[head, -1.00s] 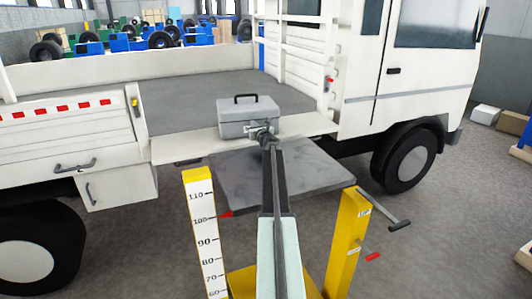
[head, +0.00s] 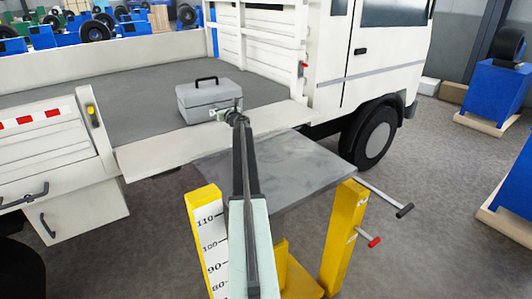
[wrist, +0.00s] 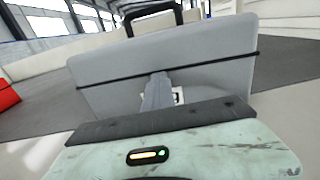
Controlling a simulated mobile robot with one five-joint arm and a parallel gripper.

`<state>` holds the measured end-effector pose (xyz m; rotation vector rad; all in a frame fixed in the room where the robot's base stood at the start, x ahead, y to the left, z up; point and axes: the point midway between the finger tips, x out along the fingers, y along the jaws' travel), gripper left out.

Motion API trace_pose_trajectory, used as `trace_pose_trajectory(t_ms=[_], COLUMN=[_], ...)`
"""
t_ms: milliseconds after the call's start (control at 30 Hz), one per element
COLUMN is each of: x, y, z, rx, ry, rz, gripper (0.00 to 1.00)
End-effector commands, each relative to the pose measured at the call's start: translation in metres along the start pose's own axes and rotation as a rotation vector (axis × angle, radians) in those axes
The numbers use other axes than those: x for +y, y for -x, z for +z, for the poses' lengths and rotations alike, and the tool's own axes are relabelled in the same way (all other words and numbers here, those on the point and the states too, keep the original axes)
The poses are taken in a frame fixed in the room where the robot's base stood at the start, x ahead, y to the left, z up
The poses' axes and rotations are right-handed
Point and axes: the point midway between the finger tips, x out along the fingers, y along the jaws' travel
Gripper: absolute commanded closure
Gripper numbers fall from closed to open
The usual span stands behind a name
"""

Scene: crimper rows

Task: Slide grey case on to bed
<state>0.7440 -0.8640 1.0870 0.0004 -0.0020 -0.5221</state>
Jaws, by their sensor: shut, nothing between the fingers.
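The grey case (head: 207,101), with a black handle on top, sits upright on the truck's grey bed (head: 130,84), near the bed's open side edge. My gripper (head: 228,112) is at the case's near face, low and toward its right end. In the wrist view the case (wrist: 165,60) fills the middle, with a dark seam line across it. My gripper (wrist: 160,92) shows there shut, its fingers pointing at the case's face. Whether it touches the face I cannot tell. The fingers hold nothing.
A grey lift platform (head: 290,165) on yellow posts (head: 343,235) stands in front of the bed, empty. A lowered white side flap (head: 160,150) lies between platform and bed. The truck's cab (head: 375,60) is to the right. Blue crates and tyres stand behind.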

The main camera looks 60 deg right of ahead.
Motion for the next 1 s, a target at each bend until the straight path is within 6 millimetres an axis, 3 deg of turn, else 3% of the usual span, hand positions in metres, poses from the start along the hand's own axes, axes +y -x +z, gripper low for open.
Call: trace_pose_trajectory(t_ms=[367, 533, 667, 800, 1000], x=[0.013, 0.018, 0.024, 0.022, 0.021], y=[-0.008, 0.000, 0.022, 0.063, 0.106], z=[0.000, 0.000, 0.002, 0.001, 0.001], rx=[0.000, 0.000, -0.001, -0.002, -0.002], ry=[0.000, 0.000, 0.000, 0.000, -0.001], rz=[0.013, 0.016, 0.015, 0.012, 0.012], gripper=[1.00, 1.00, 1.00, 1.00, 1.00])
